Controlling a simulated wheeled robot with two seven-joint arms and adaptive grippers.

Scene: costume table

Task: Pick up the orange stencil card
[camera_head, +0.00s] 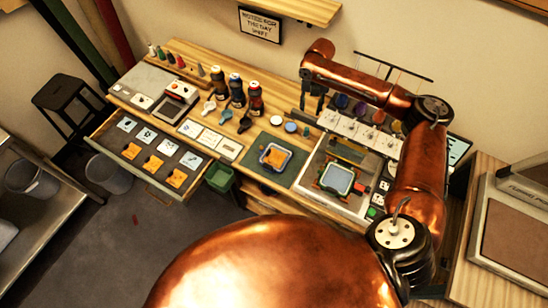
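Several orange stencil cards lie in the open drawer (112,153) at the left front of the table: a far-left one (131,151), a middle one (153,163) and a right one (177,178). Another orange piece (275,157) lies in a pale-rimmed tray on the dark green mat (284,178). My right gripper (312,103) points down over the back of the table, right of the dark bottles. Its two dark fingers look apart with nothing between them. It is well away from the drawer cards. My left gripper is not in view.
White cards (146,134) fill the drawer's back row. Dark bottles (237,90) stand at the table's middle back. A second framed tray (337,179) sits to the right. A green bin (219,178) is beside the drawer. A shelf (290,10) hangs above.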

